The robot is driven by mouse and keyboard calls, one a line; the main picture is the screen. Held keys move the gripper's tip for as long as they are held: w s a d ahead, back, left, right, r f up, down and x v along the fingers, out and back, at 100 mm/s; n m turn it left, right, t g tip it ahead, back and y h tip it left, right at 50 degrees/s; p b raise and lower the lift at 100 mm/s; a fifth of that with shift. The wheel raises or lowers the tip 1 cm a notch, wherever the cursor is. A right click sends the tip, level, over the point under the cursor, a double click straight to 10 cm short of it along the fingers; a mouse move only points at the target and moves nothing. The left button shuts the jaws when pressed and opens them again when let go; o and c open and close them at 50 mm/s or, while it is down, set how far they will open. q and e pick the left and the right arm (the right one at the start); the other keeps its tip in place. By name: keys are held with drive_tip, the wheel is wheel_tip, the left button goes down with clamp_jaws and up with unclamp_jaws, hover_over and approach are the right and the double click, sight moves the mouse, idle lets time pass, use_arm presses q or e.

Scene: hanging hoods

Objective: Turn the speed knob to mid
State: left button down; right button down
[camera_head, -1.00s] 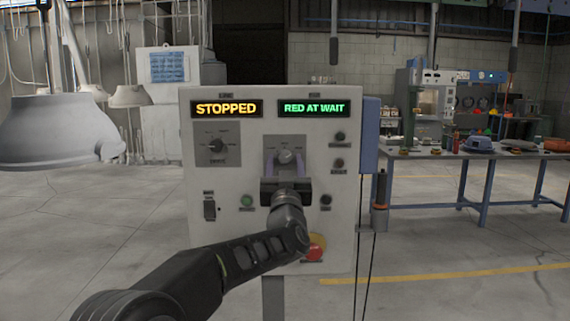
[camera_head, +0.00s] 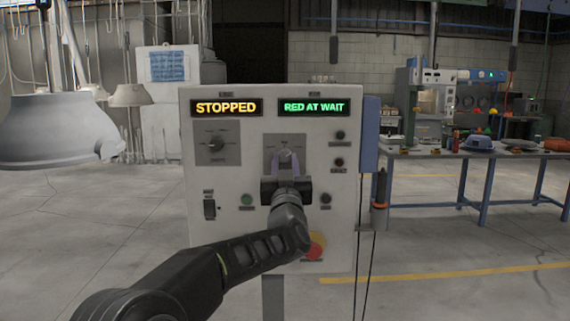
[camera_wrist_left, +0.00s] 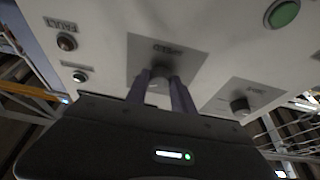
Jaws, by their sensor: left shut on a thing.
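The speed knob (camera_head: 285,155) is a small grey dial on a square grey plate, right of centre on the white control panel. In the left wrist view the knob (camera_wrist_left: 159,84) shows upside down, with the plate's label beyond it. My left gripper (camera_head: 284,164) reaches it from below, its two purple fingers on either side. In the left wrist view my left gripper (camera_wrist_left: 160,78) is shut on the knob. The fingers and wrist hide the knob's lower part, and its exact pointer setting is too small to read. My right gripper is not in view.
A second dial (camera_head: 215,145) sits left on the panel (camera_head: 250,115). Above are displays reading STOPPED (camera_head: 226,107) and RED AT WAIT (camera_head: 313,107). A green button (camera_head: 247,199), a rocker switch (camera_head: 209,208) and a red stop button (camera_head: 315,247) are nearby. My left forearm crosses the lower panel.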

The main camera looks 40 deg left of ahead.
use_arm(q)
drive_tip(key=shift+f+n+g, duration=0.1)
drive_tip(key=shift+n+g, duration=0.2)
drive_tip(key=shift+n, duration=0.1)
drive_tip(key=shift+w+d+n+g+y+b, duration=0.15)
drive_tip(key=shift+n+g+y+b, duration=0.45)
drive_tip(key=shift+n, duration=0.6)
drive_tip(key=n+g+y, duration=0.1)
drive_tip(key=n, duration=0.2)
drive_tip(key=shift+n, duration=0.3)
drive_tip(key=n, duration=0.2)
drive_tip(key=n+g+y, duration=0.1)
drive_tip(key=shift+w+d+r+n+g, duration=0.1)
drive_tip(key=shift+d+r+n+g, duration=0.1)
drive_tip(key=shift+n+g, duration=0.15)
drive_tip(key=n+g, duration=0.1)
drive_tip(key=n, duration=0.1)
drive_tip(key=n+g+p, duration=0.1)
drive_tip(key=n, duration=0.2)
drive_tip(key=shift+r+g, duration=0.15)
drive_tip(key=shift+g, duration=0.1)
drive_tip(key=shift+n, duration=0.35)
drive_tip(key=c, duration=1.1)
unclamp_jaws()
drive_tip(key=shift+d, duration=0.1)
